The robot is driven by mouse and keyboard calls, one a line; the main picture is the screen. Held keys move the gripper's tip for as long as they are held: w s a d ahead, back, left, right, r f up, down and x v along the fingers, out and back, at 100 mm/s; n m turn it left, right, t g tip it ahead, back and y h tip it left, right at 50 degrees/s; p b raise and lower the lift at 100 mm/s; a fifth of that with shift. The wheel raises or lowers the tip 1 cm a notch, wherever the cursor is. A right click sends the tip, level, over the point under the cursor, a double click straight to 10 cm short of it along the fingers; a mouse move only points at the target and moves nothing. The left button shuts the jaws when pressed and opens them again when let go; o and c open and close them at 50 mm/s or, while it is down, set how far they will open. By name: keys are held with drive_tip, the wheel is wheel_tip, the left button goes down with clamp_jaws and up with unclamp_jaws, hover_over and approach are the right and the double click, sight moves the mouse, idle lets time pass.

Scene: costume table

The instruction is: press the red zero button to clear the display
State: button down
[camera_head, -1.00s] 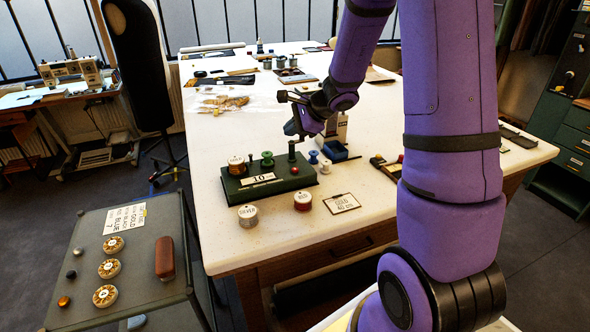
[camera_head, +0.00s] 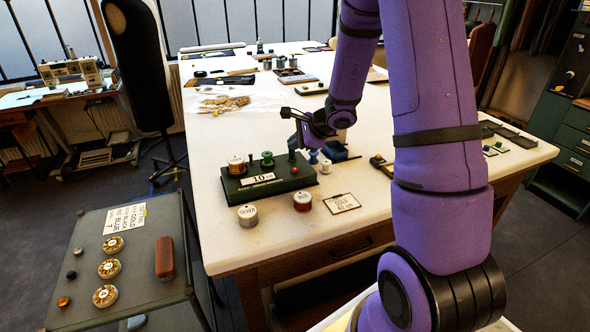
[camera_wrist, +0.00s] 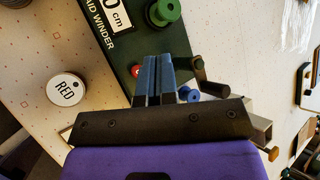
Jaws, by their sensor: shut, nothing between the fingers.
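The braid winder (camera_head: 285,184) is a dark green box on the near part of the table; its white display (camera_head: 258,179) reads 10 cm. The red button (camera_head: 294,170) is on its top, toward the right end. In the wrist view the red button (camera_wrist: 136,71) shows just left of my blue fingers, partly hidden. My gripper (camera_wrist: 158,58) is shut and empty, with its fingers over the winder's right end. In the head view my gripper (camera_head: 299,144) is above and slightly behind the button. I see no clear contact with it.
The crank (camera_wrist: 207,80) stands close right of my fingers. A green spool (camera_head: 267,159) and a gold-wound spool (camera_head: 236,165) stand on the winder. A blue spool (camera_head: 313,156) is beside it. Silver (camera_head: 248,215) and red (camera_head: 303,201) spools stand in front, with a card (camera_head: 342,203).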

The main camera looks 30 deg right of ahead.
sight(295, 170)
drive_tip(key=shift+f, duration=2.75)
drive_tip(key=shift+f, duration=0.4)
drive_tip(key=shift+f, duration=0.45)
idle(0.6)
drive_tip(key=shift+r, duration=0.9)
drive_tip(key=shift+r, duration=2.5)
